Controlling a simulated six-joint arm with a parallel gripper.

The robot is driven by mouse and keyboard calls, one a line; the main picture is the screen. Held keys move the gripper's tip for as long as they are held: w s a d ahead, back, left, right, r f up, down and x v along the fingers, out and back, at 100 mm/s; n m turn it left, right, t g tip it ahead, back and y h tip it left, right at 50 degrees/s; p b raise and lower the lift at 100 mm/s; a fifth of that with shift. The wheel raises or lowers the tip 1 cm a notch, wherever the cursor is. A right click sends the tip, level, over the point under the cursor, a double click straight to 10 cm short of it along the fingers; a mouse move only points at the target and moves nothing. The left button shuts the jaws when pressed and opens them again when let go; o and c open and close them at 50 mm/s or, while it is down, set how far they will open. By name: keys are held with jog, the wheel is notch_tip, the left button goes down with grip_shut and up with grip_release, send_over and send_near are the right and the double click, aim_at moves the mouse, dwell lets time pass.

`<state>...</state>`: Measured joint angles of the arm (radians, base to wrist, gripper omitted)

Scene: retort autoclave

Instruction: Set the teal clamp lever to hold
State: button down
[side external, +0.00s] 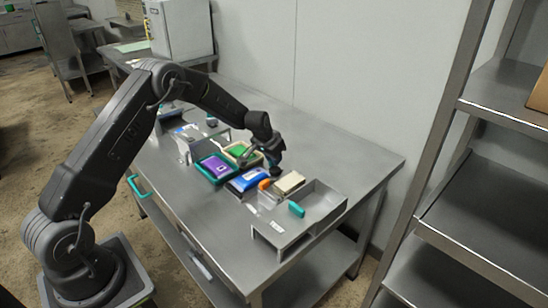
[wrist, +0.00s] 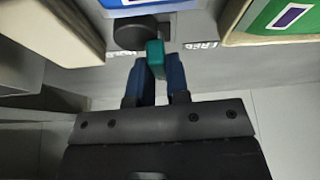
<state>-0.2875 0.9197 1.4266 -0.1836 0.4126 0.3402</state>
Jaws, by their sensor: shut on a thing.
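The teal clamp lever (wrist: 155,60) stands between my gripper's two blue fingers in the wrist view. My gripper (wrist: 157,70) is shut on it. The lever's upper end meets a round black hub (wrist: 139,33). A white label (wrist: 201,46) to the right of the lever seems to read FREE. Another label (wrist: 123,55) on the left is partly hidden and hard to read. The lever sits between the two labels. In the side view my gripper (side external: 270,160) is low over the worktable, beyond the blue pouch, and the lever is hidden there.
On the steel table (side external: 340,150) are a purple pouch (side external: 216,168), a blue pouch (side external: 250,179), an orange piece (side external: 264,184) and a metal tray (side external: 330,205) with a teal block (side external: 297,209). The table's right is clear.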

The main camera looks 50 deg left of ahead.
jog(key=m+h, duration=0.1)
jog(key=m, duration=0.1)
jog(key=m+h, duration=0.1)
jog(key=m, duration=0.2)
jog(key=shift+a+m+g, duration=0.1)
jog(key=shift+m+g, duration=0.2)
jog(key=shift+f+m+g+h, duration=0.15)
jog(key=shift+m+h, duration=0.25)
jog(key=shift+m, duration=0.7)
jog(key=shift+r+m+g+h, duration=0.1)
jog(key=shift+m+g+h, duration=0.25)
jog(key=shift+m, duration=0.75)
jog(key=c, duration=1.1)
grip_release()
jog(key=v, duration=1.4)
